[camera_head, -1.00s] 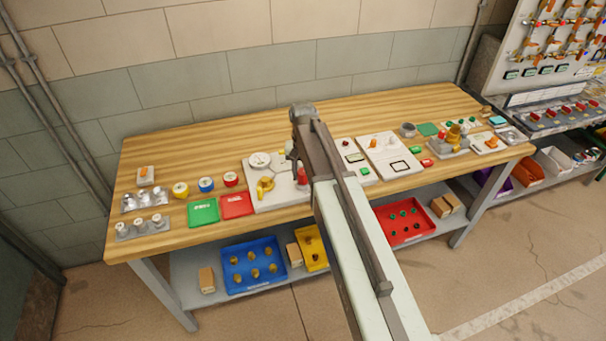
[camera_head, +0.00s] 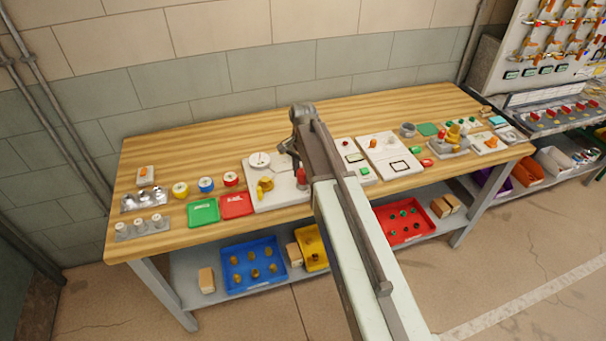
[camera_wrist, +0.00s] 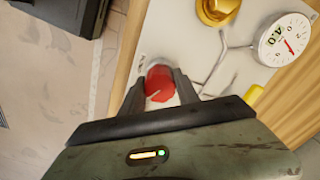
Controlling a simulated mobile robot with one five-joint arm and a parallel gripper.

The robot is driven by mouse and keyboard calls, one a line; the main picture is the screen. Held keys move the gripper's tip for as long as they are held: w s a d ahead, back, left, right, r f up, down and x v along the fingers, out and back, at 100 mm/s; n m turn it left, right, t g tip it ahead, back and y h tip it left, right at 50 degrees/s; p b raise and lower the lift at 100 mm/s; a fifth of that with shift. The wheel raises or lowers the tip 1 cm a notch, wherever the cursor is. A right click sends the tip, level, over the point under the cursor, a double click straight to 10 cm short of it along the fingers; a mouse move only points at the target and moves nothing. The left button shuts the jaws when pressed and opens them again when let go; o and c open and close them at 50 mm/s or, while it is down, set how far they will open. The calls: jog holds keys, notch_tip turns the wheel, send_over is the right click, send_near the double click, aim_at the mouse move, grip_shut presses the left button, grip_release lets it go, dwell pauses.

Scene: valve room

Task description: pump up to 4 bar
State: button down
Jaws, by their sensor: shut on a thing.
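My gripper (camera_wrist: 160,90) is shut on a red knob (camera_wrist: 160,82) in the wrist view, one finger on each side. The knob sits on a white board (camera_wrist: 205,50); its lower part is hidden. In the head view the red knob (camera_head: 301,175) shows beside my arm. A round white gauge (camera_wrist: 284,40) with a red needle stands at the upper right of the wrist view, linked by a grey pipe. A marking on its face appears to read 4.0; the exact needle reading is unclear. The gauge (camera_head: 259,160) also shows in the head view.
A yellow valve handle (camera_head: 265,184) is on the same board. Red (camera_head: 236,205) and green (camera_head: 203,212) trays lie to its left. Other panels, including a white one (camera_head: 390,153), stand to the right. The table's back strip is clear.

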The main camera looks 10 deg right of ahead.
aim_at(303, 171)
jog(key=shift+s, duration=0.1)
dwell(0.3)
jog(key=c, duration=0.9)
grip_release()
notch_tip(303, 171, up, 8)
jog(key=p, duration=0.8)
jog(key=shift+f, duration=0.1)
